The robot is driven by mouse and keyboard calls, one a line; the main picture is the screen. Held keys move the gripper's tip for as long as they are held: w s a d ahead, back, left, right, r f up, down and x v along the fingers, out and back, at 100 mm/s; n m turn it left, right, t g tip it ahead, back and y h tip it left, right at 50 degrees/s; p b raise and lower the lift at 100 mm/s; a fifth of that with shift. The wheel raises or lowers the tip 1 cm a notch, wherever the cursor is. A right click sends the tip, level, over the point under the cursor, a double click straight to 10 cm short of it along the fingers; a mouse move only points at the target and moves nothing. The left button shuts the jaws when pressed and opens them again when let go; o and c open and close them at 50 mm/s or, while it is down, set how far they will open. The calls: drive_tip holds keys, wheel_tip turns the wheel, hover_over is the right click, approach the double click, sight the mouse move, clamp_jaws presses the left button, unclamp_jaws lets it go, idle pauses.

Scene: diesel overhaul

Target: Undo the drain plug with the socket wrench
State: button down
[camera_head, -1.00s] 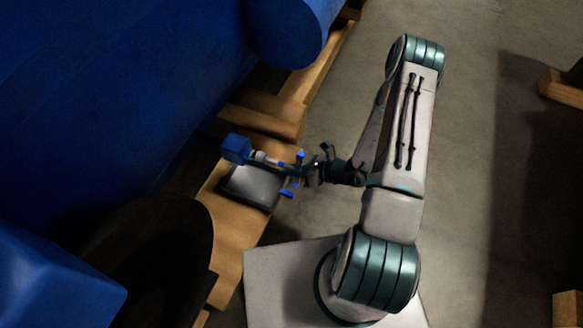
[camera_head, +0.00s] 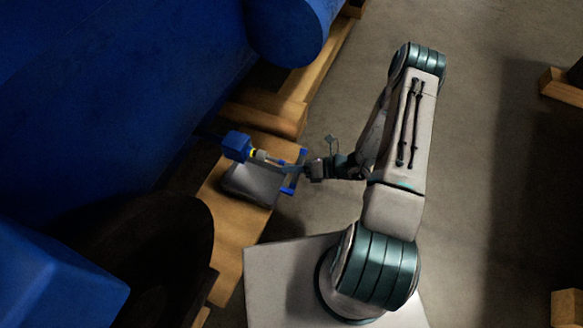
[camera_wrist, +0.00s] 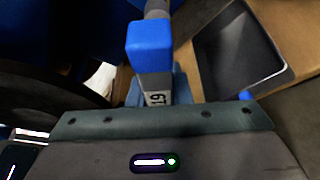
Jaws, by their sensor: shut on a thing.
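The socket wrench (camera_head: 276,161) runs from my gripper (camera_head: 300,169) leftward to a blue block (camera_head: 236,146) on the engine side. A yellow ring shows where the wrench meets that block. The drain plug itself is hidden there, so I cannot tell whether it has turned.
A shallow grey pan (camera_head: 252,184) lies on the wooden beam (camera_head: 227,215) below the wrench; it shows at right in the wrist view (camera_wrist: 258,70). The large blue engine (camera_head: 120,90) fills the left. Open floor (camera_head: 480,200) lies right of my arm.

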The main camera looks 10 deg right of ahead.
drive_tip(key=shift+s+a+m+g+y+b, duration=0.15)
drive_tip(key=shift+m+y+b, duration=0.5)
drive_tip(key=shift+m, duration=1)
drive_tip(key=shift+s+m+g+y+b, duration=0.1)
drive_tip(key=shift+m+g+y+b, duration=0.2)
drive_tip(key=shift+m+y, duration=1)
drive_tip(key=shift+w+r+m+h, duration=0.1)
drive_tip(key=shift+w+m+h, duration=0.05)
drive_tip(key=shift+m+h, duration=0.3)
